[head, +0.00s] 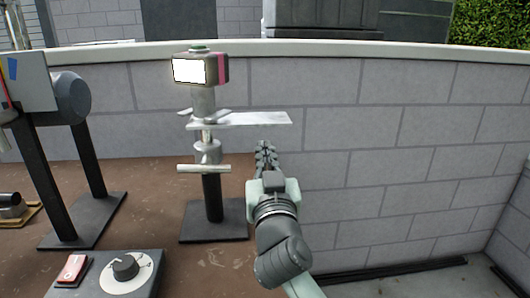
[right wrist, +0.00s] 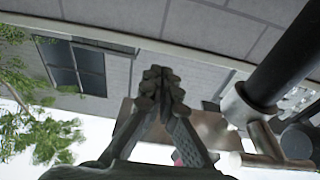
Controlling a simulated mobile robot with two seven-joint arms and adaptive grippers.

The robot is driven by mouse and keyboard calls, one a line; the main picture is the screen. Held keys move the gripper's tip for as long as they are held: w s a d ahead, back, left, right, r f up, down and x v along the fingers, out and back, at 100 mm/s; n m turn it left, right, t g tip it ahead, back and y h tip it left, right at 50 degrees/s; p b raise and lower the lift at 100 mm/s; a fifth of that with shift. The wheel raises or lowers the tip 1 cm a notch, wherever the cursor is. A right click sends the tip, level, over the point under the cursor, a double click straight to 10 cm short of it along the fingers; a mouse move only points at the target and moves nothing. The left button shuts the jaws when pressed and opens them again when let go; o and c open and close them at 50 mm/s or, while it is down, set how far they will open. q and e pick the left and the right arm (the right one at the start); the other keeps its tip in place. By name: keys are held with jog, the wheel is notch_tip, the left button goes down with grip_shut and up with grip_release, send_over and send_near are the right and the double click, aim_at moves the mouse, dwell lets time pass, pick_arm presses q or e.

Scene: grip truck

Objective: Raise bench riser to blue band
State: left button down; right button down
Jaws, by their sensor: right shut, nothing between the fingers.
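The bench riser stands upright on the brown bench, with a dark post (head: 212,197) on a flat black base (head: 214,221). A metal collar with a crossbar handle (head: 203,168) sits on the post. Above it are a flat grey plate (head: 250,120) and a box with a white screen (head: 188,71) and a pink stripe. I cannot make out a blue band on the post. My right gripper (head: 265,150) is shut and empty, just right of the riser and below the plate's right end. In the right wrist view its fingers (right wrist: 160,82) meet, with the dark post (right wrist: 287,50) at right.
A control box (head: 110,275) with a round dial and red switch lies at the front. A larger device on black legs (head: 88,160) stands at left, bearing a small blue patch. A grey block wall (head: 380,150) closes the back. Free room lies right of my right arm.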

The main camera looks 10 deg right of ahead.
aim_at(239, 115)
jog(key=shift+r, duration=2.05)
jog(key=shift+r, duration=0.35)
jog(key=shift+r, duration=0.2)
